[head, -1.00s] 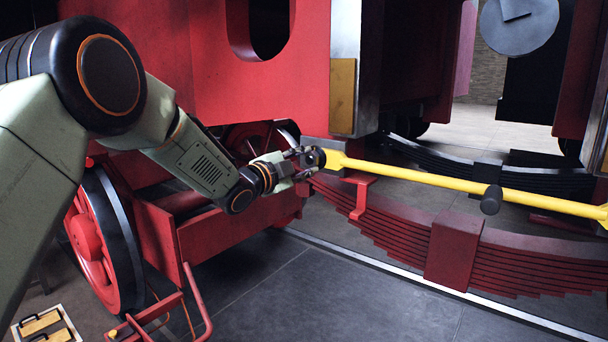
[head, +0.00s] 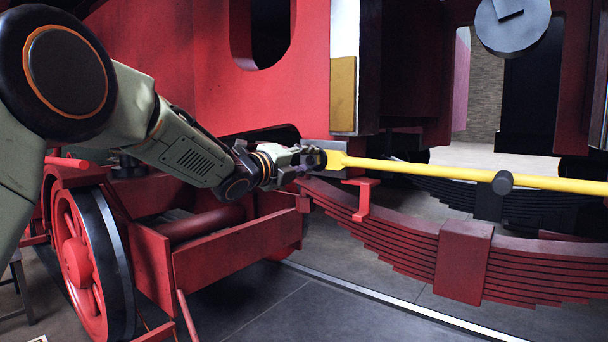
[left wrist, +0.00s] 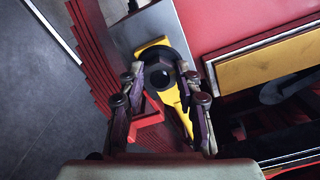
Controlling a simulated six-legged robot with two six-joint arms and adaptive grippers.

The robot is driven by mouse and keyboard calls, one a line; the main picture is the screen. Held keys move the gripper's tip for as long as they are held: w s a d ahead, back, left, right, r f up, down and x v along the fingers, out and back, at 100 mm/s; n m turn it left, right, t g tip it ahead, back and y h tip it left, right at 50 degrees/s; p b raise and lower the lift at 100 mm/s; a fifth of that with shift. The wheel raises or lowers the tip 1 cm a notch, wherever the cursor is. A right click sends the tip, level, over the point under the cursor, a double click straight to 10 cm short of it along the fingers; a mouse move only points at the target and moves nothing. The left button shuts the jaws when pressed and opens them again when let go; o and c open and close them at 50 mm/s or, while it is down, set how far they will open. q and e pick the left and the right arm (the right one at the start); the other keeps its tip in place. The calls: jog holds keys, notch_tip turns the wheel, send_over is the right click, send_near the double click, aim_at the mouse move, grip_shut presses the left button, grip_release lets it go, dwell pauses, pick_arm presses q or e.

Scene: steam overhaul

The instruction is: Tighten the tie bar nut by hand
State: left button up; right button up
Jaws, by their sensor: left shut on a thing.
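The yellow tie bar (head: 430,170) runs across the right half of the head view, with its left end beside a grey plate on the red frame. The dark tie bar nut (left wrist: 160,76) sits at that end, between my fingers in the left wrist view; the yellow bar end (left wrist: 152,47) shows around it. My left gripper (head: 310,158) reaches in from the left and is shut on the nut. Its fingers stand on either side of the nut in the left wrist view (left wrist: 165,78). In the head view the fingers partly hide the nut. My right gripper is not in view.
A red leaf spring (head: 400,235) hangs below the bar. A dark knob (head: 502,183) sticks out from the bar. A red spoked wheel (head: 80,262) and red beam (head: 235,255) stand below my left arm. Dark floor (head: 330,310) lies open in front.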

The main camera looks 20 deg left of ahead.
pick_arm(q)
jog(key=shift+d+f+m+b, duration=0.1)
jog(key=shift+f+m+b, duration=0.05)
jog(key=shift+m+b, duration=0.55)
jog(key=shift+f, duration=0.1)
jog(key=o, duration=1.1)
jog(key=shift+s, duration=0.15)
jog(key=shift+o, duration=0.3)
jog(key=v, duration=1.2)
